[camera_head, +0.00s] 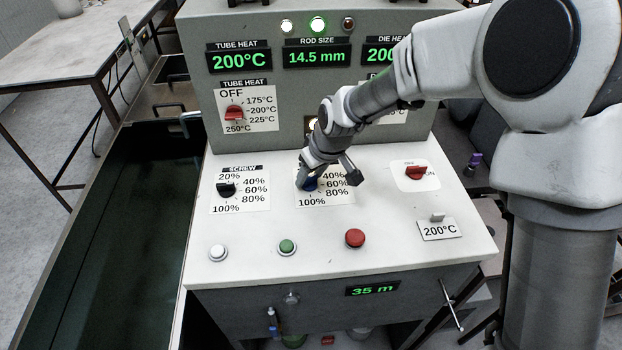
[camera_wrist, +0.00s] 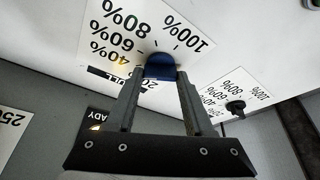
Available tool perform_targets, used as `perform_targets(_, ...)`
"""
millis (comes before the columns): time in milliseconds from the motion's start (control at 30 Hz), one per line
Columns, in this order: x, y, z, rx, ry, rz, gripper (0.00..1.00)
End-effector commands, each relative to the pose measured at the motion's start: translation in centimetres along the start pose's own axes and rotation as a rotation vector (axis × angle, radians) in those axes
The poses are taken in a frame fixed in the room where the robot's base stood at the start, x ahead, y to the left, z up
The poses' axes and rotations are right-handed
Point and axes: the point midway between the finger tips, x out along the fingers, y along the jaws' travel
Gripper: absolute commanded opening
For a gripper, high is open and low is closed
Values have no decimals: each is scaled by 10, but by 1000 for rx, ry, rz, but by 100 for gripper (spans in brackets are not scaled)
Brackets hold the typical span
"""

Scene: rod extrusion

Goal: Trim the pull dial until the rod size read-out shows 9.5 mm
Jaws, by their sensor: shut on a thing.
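The pull dial is a blue knob (camera_head: 311,184) on a white scale plate in the middle of the desk panel. In the wrist view the blue knob (camera_wrist: 160,66) sits between my fingertips. My gripper (camera_head: 325,180) is shut on it, coming from above; in the wrist view my gripper (camera_wrist: 158,74) shows both fingers against its sides. The arm hides part of the dial and its label, so I cannot tell its exact setting. The rod size read-out (camera_head: 317,57) shows 14.5 mm in green digits.
The black screw dial (camera_head: 227,189) is left of the pull dial. White (camera_head: 218,252), green (camera_head: 287,247) and red (camera_head: 355,238) buttons line the front. A red switch (camera_head: 415,172) is on the right. Tube heat (camera_head: 239,60) reads 200°C; a lower display (camera_head: 372,290) reads 35 m.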

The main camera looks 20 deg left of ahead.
Motion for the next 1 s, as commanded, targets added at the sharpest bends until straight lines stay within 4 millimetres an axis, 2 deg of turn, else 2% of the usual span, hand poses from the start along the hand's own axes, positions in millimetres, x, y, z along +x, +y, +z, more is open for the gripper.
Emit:
perform_targets(500,2,-4,0,360,0,152,0)
perform_targets(1000,0,-3,-1,485,0,201,0)
